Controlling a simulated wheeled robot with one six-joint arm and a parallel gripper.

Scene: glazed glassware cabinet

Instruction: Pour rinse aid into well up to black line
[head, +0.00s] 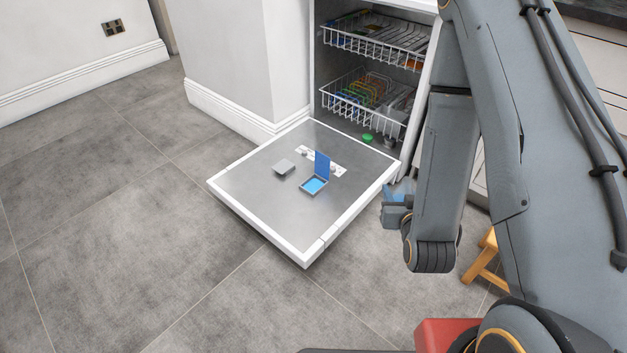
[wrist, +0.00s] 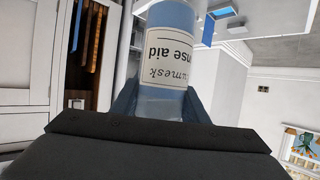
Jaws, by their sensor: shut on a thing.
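My gripper (head: 394,215) is shut on the rinse aid bottle (head: 403,188), right of the open dishwasher door and partly behind my arm. In the wrist view the bottle (wrist: 168,45) is clear and pale blue with a white label reading "nse aid", between my gripper's jaws (wrist: 158,100). The dispenser on the door has a square blue well (head: 314,185) with its blue lid (head: 322,164) standing up. The black line cannot be made out at this size.
The dishwasher door (head: 255,190) lies folded down flat. Two wire racks (head: 360,100) with dishes are inside the machine. A small green round thing (head: 367,137) is near the door's inner edge. A wooden stool (head: 482,258) stands at the right. The tiled floor at left is clear.

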